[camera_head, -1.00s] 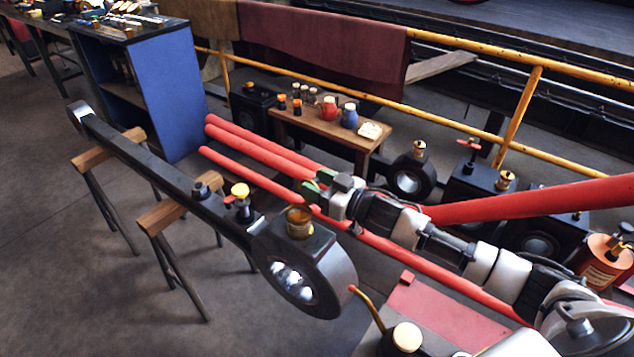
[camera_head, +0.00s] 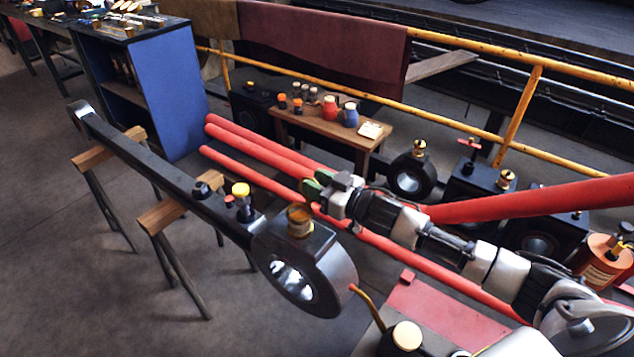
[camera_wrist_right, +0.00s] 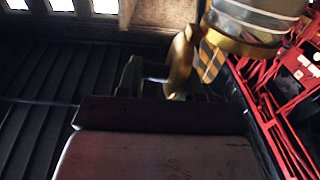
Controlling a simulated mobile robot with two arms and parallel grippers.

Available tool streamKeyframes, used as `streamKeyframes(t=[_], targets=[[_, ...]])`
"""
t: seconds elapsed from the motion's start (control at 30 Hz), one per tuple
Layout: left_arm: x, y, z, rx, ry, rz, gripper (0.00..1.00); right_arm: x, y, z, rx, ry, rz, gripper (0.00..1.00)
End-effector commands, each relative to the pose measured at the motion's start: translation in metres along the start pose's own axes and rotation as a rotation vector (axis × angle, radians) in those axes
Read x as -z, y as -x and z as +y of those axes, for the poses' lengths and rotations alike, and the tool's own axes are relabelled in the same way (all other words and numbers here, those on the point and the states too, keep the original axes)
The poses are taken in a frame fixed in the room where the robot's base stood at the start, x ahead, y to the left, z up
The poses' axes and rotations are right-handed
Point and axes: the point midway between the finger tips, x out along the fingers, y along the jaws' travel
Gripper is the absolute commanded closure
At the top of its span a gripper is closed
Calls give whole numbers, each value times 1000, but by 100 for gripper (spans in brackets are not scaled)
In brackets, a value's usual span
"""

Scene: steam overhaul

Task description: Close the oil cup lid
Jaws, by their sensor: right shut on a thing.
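The brass oil cup (camera_head: 299,226) stands upright on the large eye end of the dark rod (camera_head: 335,255). Its top looks open, with an amber-brown inside. In the right wrist view, the cup's glass body and brass rim (camera_wrist_right: 245,42) hang at the upper right. A brass lid (camera_wrist_right: 181,62), seen nearly edge-on, is raised beside the rim. My right gripper (camera_head: 315,188) is just behind and right of the cup, with green finger pads. In the wrist view, the gripper (camera_wrist_right: 168,78) is shut on the lid. My left gripper is out of view.
A yellow-capped fitting (camera_head: 240,191) stands on the rod left of the cup. Wooden trestles (camera_head: 168,213) support the rod. Red tubes (camera_head: 250,171) run behind it. A small wooden table (camera_head: 325,134) holds jars. An oil can with a thin spout (camera_head: 366,304) stands in front.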

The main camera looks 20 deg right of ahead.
Motion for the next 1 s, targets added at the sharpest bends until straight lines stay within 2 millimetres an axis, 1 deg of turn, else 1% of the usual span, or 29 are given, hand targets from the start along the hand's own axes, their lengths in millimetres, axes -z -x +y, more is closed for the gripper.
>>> streamKeyframes(t=[0.47,1.0], targets=[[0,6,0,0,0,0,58,1,0,-2,-3,73,-4,88],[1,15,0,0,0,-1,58,4,0,-9,-4,226,-4,88]])
